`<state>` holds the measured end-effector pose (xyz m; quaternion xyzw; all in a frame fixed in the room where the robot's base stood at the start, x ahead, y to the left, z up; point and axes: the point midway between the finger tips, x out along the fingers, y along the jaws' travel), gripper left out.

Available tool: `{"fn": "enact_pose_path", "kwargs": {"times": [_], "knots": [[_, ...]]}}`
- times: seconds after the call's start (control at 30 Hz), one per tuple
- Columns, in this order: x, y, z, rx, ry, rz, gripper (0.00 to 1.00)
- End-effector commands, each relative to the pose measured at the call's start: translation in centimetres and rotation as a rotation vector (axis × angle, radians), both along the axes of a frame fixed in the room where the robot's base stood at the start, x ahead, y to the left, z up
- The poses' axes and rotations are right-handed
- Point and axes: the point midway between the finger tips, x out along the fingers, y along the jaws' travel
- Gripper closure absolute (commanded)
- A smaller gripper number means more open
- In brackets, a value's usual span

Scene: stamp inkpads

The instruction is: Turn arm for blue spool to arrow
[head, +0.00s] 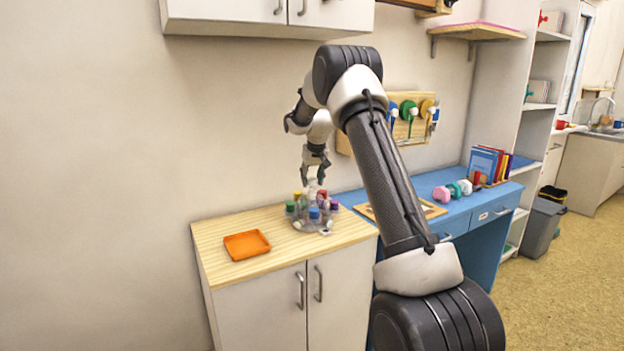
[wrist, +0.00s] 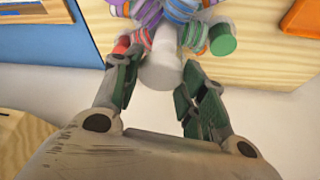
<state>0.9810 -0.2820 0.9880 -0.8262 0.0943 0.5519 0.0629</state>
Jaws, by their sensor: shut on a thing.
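A round stand (head: 310,226) with several coloured spools or caps stands on the wooden counter, below my gripper. A blue one (head: 314,213) faces the front in the head view. My gripper (head: 318,180) points down over the stand. Its fingers (wrist: 160,62) are closed around a white cylinder (wrist: 161,70) in the wrist view. Striped coloured rolls (wrist: 178,22) lie just beyond it, with a red end (wrist: 121,45) at left and a green end (wrist: 222,39) at right. I cannot make out an arrow or whether the white piece belongs to the stand.
An orange tray (head: 246,244) lies left of the stand. A wall board (head: 344,142) holds blue, green and yellow round pieces. A blue desk (head: 431,187) at right carries dumbbells (head: 452,191) and books (head: 484,163).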

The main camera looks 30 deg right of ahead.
Motion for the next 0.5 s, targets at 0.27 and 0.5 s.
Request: {"fn": "enact_pose_path", "kwargs": {"times": [0.27,0.5], "knots": [[-0.07,-0.17,-0.03,0.001,0.002,0.135,1.0],[-0.05,-0.18,-0.06,0.001,0.002,0.25,1.0]]}}
